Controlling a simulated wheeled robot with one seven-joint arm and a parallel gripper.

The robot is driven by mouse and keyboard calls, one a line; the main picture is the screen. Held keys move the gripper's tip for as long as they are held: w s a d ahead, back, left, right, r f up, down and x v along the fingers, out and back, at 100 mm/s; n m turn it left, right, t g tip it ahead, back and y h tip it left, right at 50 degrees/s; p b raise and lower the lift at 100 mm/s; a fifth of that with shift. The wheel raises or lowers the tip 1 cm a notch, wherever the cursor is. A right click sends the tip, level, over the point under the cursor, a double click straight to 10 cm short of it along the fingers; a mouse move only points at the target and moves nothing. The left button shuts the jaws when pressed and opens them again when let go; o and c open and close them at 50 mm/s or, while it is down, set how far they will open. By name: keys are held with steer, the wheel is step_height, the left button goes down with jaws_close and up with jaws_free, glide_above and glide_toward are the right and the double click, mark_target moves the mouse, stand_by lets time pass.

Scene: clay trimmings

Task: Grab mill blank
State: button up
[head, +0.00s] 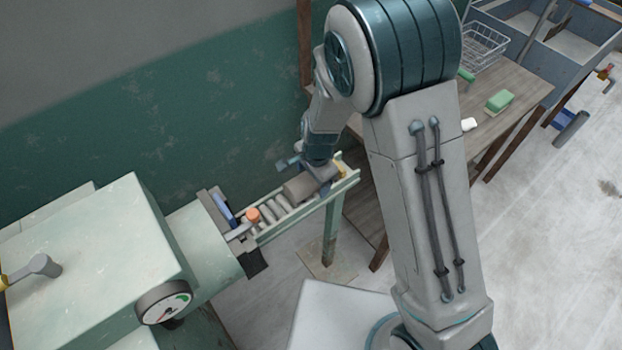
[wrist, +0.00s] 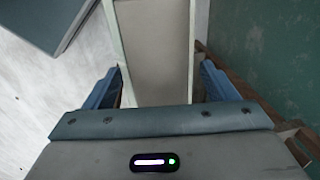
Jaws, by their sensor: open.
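The mill blank (head: 300,188) is a grey-brown block lying on a short roller track with pale green rails, beside the wall. My gripper (head: 312,168) is over the track's far end, just above or at the blank. In the wrist view the grey-brown surface of the blank (wrist: 155,50) runs between the rails. My gripper (wrist: 161,70) is open there, one blue finger on each side, outside the rails in the picture. Whether the fingers touch anything cannot be told. The gripper and wrist hide part of the blank in the head view.
A pale green machine (head: 110,240) with a gauge (head: 163,302) stands at the track's left end. An orange piece (head: 252,215) is near its mouth. A wooden table (head: 520,88) with a wire basket (head: 483,45) and a green block (head: 499,101) stands behind my arm. The floor at right is mostly clear.

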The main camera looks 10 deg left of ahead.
steer(key=c, duration=1.5)
steer(key=shift+r, duration=0.1)
